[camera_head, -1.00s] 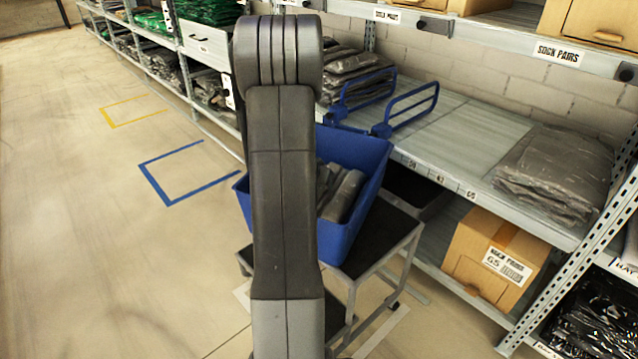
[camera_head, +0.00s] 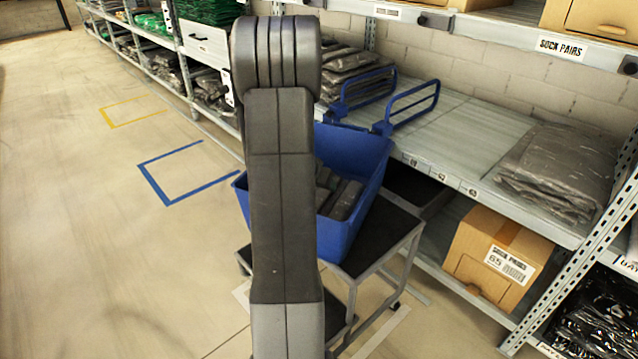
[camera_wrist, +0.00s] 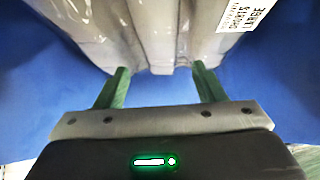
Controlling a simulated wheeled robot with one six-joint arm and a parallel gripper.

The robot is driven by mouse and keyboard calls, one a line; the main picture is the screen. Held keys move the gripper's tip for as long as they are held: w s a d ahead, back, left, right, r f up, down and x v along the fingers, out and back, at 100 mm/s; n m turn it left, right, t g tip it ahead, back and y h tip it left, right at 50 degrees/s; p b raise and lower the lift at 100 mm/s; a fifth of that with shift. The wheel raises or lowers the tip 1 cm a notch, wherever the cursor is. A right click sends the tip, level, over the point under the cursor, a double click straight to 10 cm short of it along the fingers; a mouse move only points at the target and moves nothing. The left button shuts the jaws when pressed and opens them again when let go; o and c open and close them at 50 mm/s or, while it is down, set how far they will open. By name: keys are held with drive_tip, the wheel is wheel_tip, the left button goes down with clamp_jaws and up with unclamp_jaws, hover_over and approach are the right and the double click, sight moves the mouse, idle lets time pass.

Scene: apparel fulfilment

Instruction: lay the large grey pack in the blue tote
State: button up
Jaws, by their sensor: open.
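The blue tote (camera_head: 345,240) stands tilted on a dark-topped cart, and grey packs (camera_head: 343,198) show inside it, partly hidden by my arm. In the wrist view a glossy grey pack (camera_wrist: 155,35) with a white label reading "SHORTS LARGE" lies against the blue tote wall (camera_wrist: 40,95). My gripper (camera_wrist: 160,68) is open, its two green fingers apart at the near edge of this pack. I cannot tell whether the fingertips touch it. In the head view my gripper is hidden behind my arm.
A shelf (camera_head: 450,135) runs behind the tote, with a stack of grey packs (camera_head: 560,170) at right and another (camera_head: 352,72) behind blue dividers (camera_head: 410,105). A sock carton (camera_head: 498,258) sits below. The floor at left is clear.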

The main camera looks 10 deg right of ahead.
drive_tip(key=shift+r, duration=0.1)
drive_tip(key=shift+r+p, duration=0.8)
drive_tip(key=shift+p, duration=0.45)
drive_tip(key=p+v, duration=0.2)
drive_tip(key=v, duration=0.9)
drive_tip(key=shift+s+a+p, duration=0.25)
drive_tip(key=shift+p, duration=0.05)
drive_tip(key=shift+r, duration=0.1)
drive_tip(key=b+x, duration=0.4)
drive_tip(key=x, duration=0.8)
drive_tip(key=shift+f, duration=0.2)
drive_tip(key=shift+d+f+b, duration=0.1)
drive_tip(key=shift+f+b, duration=0.35)
drive_tip(key=shift+b, duration=0.15)
drive_tip(key=shift+r, duration=0.1)
